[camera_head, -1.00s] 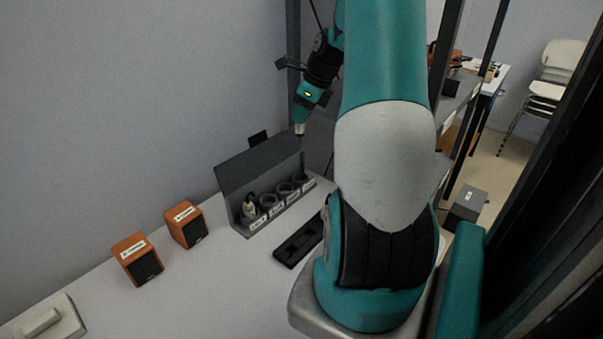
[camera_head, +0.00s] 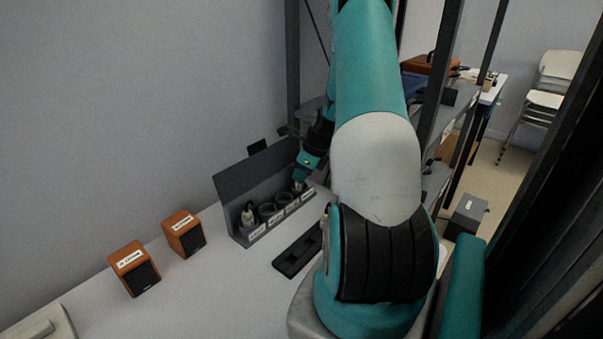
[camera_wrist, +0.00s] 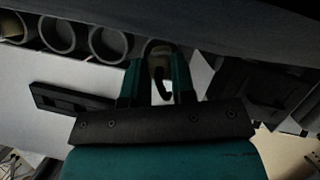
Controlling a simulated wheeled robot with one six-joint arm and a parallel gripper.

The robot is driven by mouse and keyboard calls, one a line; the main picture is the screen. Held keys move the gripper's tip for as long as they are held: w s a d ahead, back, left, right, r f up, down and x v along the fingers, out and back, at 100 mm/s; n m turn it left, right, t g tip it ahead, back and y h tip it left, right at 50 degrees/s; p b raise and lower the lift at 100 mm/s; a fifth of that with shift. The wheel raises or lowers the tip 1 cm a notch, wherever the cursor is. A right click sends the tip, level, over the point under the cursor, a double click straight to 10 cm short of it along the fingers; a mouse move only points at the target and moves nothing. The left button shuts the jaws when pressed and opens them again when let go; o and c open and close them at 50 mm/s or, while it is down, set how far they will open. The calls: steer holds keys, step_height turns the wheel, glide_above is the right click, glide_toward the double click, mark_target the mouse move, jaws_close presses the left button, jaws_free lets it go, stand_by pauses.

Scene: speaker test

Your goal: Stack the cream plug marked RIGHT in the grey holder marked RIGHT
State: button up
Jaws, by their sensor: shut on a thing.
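The grey holder rack (camera_head: 232,187) stands on the white table against the wall, with a row of round cups and white labels too small to read. A cream plug (camera_head: 248,217) stands in its leftmost cup. My gripper (camera_head: 298,184) points down at the cup at the right end of the row. In the wrist view, my gripper (camera_wrist: 157,78) is shut on a cream plug (camera_wrist: 158,60), at the mouth of that end cup. How deep the plug sits is hidden. Two more cups, a middle one (camera_wrist: 57,34) and its neighbour (camera_wrist: 110,43), look empty.
Two orange-brown speakers, one nearer (camera_head: 134,268) and one farther (camera_head: 183,232), stand left of the rack. A black flat tray (camera_head: 297,251) lies in front of it. A pale box (camera_head: 38,324) sits at the lower left. Dark shelf posts rise at right.

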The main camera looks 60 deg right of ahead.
steer(key=shift+f, duration=0.3)
steer(key=o, duration=0.6)
